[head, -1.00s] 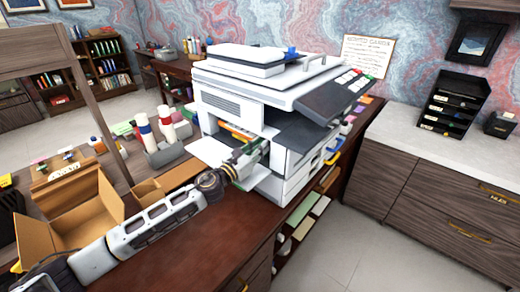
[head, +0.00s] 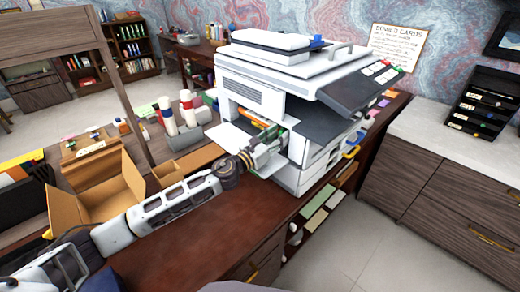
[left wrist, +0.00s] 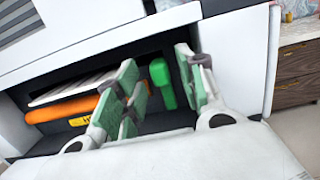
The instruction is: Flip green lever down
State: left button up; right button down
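The green lever (left wrist: 162,84) stands upright inside the dark open bay of the white printer (head: 290,62), which also shows in the left wrist view (left wrist: 90,35). My left gripper (head: 268,137) reaches into the printer's front opening. In the left wrist view its green-padded fingers (left wrist: 162,88) are spread apart, and the lever shows in the gap between them. I cannot tell how far behind the fingertips the lever is; neither finger clearly touches it. In the head view the lever cannot be told apart from the gripper. My right gripper is not in view.
An orange roller (left wrist: 62,108) lies left of the lever in the bay. A white flap (head: 228,136) sticks out at the printer's front left. An open cardboard box (head: 105,192) stands on the brown desk (head: 230,222). The desk front is clear.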

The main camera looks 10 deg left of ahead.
pick_arm(q)
jog(key=shift+v, duration=5.75)
jog(key=shift+f, duration=0.1)
